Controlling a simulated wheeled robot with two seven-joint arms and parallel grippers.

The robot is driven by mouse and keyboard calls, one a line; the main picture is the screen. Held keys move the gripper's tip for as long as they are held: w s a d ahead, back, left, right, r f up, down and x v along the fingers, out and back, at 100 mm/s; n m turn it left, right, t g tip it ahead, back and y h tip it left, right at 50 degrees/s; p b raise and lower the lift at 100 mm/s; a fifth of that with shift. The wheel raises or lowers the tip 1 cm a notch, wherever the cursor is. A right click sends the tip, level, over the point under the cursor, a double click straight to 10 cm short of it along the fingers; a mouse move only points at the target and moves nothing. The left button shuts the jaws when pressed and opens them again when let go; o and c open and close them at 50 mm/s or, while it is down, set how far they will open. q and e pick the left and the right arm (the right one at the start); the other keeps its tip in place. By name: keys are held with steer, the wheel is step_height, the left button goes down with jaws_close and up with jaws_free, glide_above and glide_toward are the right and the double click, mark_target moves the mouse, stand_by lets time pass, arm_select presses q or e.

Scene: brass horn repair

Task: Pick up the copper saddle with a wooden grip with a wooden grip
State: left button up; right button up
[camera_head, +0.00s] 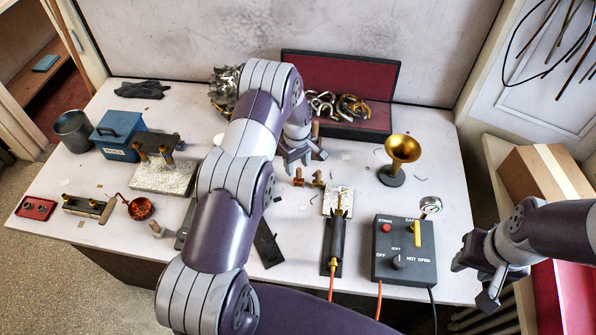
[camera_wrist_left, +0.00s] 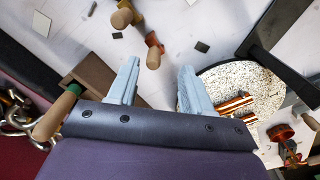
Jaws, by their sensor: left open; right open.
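Two small copper pieces with wooden grips, which could be the saddle, stand close together on the table in the head view: one at the left (camera_head: 299,177) and one at the right (camera_head: 318,179). In the left wrist view they show as a nearer piece (camera_wrist_left: 153,55) and a farther piece (camera_wrist_left: 123,17). I cannot tell which is the copper saddle. My left gripper (camera_head: 299,160) is open and empty just behind them; in the left wrist view its fingers (camera_wrist_left: 157,88) are spread, with the nearer grip beyond the gap. My right gripper (camera_head: 478,284) is open and empty at the right front.
An open red-lined case (camera_head: 375,116) with brass parts lies behind. A brass horn bell (camera_head: 403,152) stands right of the pieces, and a grey control box (camera_head: 404,265) sits in front. A pale disc with copper strips (camera_wrist_left: 225,90) is beside the left fingers.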

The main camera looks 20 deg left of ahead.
mark_target(299, 169)
arm_select(q)
steer(key=f+p, duration=0.1)
steer(key=w+f+p, duration=0.1)
steer(key=shift+w+a+f, duration=0.1)
steer(key=shift+f, duration=0.25)
steer(key=f, duration=0.1)
steer(key=f+p, duration=0.1)
steer(key=shift+d+f, duration=0.25)
steer(key=shift+f, duration=0.1)
steer(key=shift+s+f, duration=0.15)
steer(key=shift+s, duration=0.15)
steer(key=shift+w+a+f, duration=0.1)
steer(key=shift+f, duration=0.05)
steer(key=c, duration=0.4)
steer(key=shift+w, duration=0.15)
jaws_close()
arm_select(e)
steer(key=r, duration=0.1)
steer(key=w+r, duration=0.1)
steer(key=shift+w+d+r, duration=0.1)
steer(key=shift+w+r, duration=0.15)
steer(key=shift+r, duration=0.15)
steer(key=shift+s, duration=0.15)
